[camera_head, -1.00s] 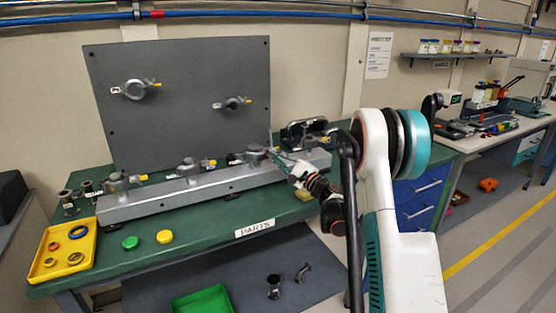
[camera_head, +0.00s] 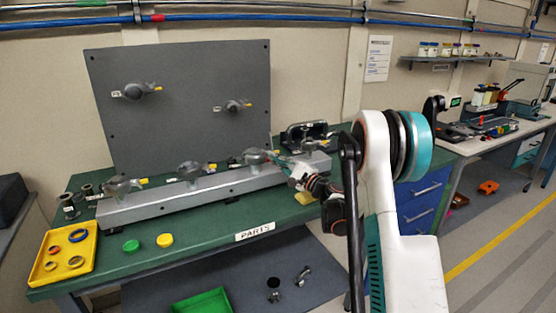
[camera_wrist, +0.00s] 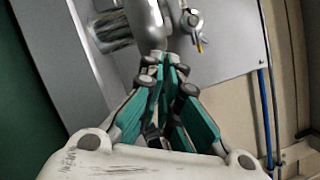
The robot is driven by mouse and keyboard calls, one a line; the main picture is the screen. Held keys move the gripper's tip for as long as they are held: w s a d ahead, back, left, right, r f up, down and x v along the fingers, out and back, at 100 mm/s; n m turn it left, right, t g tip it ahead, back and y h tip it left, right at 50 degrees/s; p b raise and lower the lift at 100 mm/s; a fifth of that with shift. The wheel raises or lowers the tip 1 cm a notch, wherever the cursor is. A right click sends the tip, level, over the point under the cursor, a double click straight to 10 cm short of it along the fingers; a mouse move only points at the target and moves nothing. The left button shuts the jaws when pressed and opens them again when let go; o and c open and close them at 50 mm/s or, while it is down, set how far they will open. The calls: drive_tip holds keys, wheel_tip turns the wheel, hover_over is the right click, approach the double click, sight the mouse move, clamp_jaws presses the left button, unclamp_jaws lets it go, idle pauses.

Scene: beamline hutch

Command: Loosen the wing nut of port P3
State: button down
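The rail (camera_head: 170,201) on the green bench carries a row of grey clamped ports. The rightmost clamp (camera_head: 257,157) is closest to my gripper (camera_head: 279,160); I cannot read its label, so whether it is P3 is unclear. My gripper reaches in from the right, its tips at this clamp's right side. In the wrist view, the teal fingers (camera_wrist: 165,66) converge, with tips close together just below a grey rounded clamp body (camera_wrist: 148,22). The wing nut at the tips is hidden, and I cannot tell whether the fingers hold it.
The upright grey panel (camera_head: 180,70) behind carries two more clamps, (camera_head: 137,91) and (camera_head: 235,106). A yellow tray (camera_head: 45,275) with rings and green and yellow caps are at front left. Another clamp (camera_head: 190,169) stands left along the rail.

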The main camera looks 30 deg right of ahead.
drive_tip(key=shift+a+r+n+g+h+p, duration=0.25)
drive_tip(key=shift+n+g+h+p, duration=0.8)
drive_tip(key=shift+n, duration=2.1)
drive_tip(key=shift+a+r+n+g+h+p, duration=0.1)
drive_tip(key=shift+r+n+g+h+p, duration=0.6)
drive_tip(key=shift+n, duration=2.5)
drive_tip(key=shift+a+r+n+g+h+p, duration=0.15)
drive_tip(key=shift+n+g+h+p, duration=1.15)
drive_tip(key=shift+n, duration=1.85)
drive_tip(key=shift+f+t+p, duration=0.1)
drive_tip(key=shift+t+p, duration=0.25)
drive_tip(key=shift+p, duration=0.15)
drive_tip(key=c, duration=2.1)
unclamp_jaws()
drive_tip(key=v, duration=1.2)
